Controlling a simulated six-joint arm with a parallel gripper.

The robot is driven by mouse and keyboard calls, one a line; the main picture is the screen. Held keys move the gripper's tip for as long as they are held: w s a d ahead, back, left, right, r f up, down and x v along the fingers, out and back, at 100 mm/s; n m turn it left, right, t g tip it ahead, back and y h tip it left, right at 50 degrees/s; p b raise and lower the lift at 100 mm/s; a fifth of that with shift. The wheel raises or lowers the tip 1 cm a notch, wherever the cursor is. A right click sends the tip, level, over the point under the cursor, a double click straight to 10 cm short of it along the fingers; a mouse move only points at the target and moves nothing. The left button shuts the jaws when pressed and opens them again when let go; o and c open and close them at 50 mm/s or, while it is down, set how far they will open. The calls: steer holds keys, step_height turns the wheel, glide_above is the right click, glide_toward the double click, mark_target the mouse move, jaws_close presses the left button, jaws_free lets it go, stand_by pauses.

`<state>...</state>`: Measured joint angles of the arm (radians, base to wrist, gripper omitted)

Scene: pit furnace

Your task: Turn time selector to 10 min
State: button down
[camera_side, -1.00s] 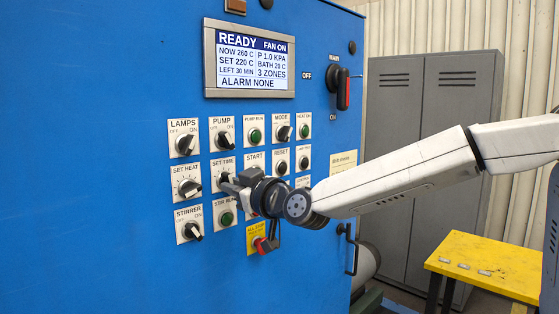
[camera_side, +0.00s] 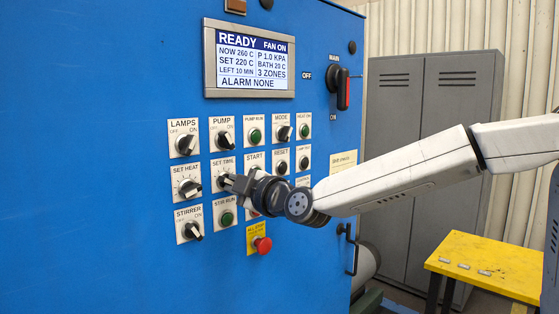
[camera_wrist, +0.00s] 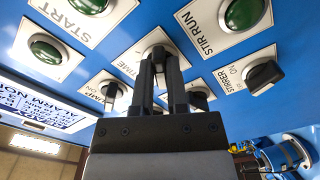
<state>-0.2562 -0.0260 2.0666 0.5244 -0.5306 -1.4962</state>
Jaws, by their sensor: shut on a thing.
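The SET TIME selector (camera_side: 221,181) is a black knob on a white plate in the middle row of the blue panel. My gripper (camera_side: 230,182) is at this knob, with its fingers shut on it. In the wrist view, the two dark fingers (camera_wrist: 160,66) close on the knob (camera_wrist: 157,50) and hide much of it. The display (camera_side: 250,58) reads LEFT 10 MIN. The knob's pointer and scale are mostly hidden.
The SET HEAT knob (camera_side: 189,188) is to the left, the PUMP knob (camera_side: 223,141) above and the STIR RUN button (camera_side: 226,217) below. A red mushroom button (camera_side: 263,244) juts out below my wrist. A yellow table (camera_side: 490,269) stands at the right.

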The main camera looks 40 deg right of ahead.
stand_by(0.3)
steer(key=c, duration=0.6)
jaws_free()
steer(key=shift+c, duration=0.2)
steer(key=shift+s, duration=0.1)
steer(key=s, duration=0.7)
steer(key=shift+s, duration=0.3)
steer(key=shift+f, duration=0.1)
